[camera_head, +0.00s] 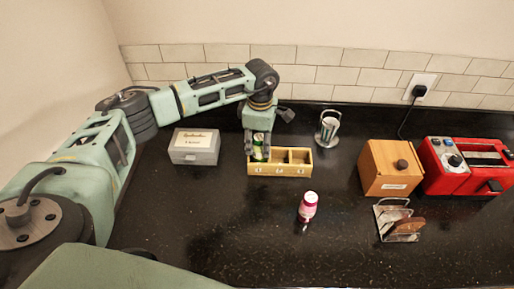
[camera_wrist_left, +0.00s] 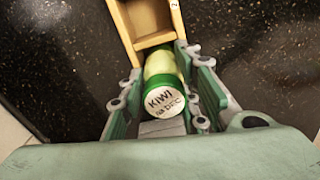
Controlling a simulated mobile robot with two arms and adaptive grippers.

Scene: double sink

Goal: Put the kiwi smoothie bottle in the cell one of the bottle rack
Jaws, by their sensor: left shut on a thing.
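The kiwi smoothie bottle (camera_wrist_left: 163,84), green with a white cap label reading KIWI, is between the fingers of my left gripper (camera_wrist_left: 165,100), which is shut on it. In the head view the bottle (camera_head: 258,147) looks upright at the left cell of the wooden bottle rack (camera_head: 280,169). The fingers of my left gripper (camera_head: 257,146) point down there. The bottle's lower part is hidden, so I cannot tell whether it touches the cell floor. The rack's other cells look empty; the rack also shows in the wrist view (camera_wrist_left: 153,41). My right gripper is out of view.
A grey box (camera_head: 194,149) stands left of the rack. A pink-and-white bottle (camera_head: 308,206) stands in front. A striped cup in a holder (camera_head: 328,130) is behind right. A wooden box (camera_head: 390,168), a toast rack (camera_head: 397,222) and a red toaster (camera_head: 463,166) are at right.

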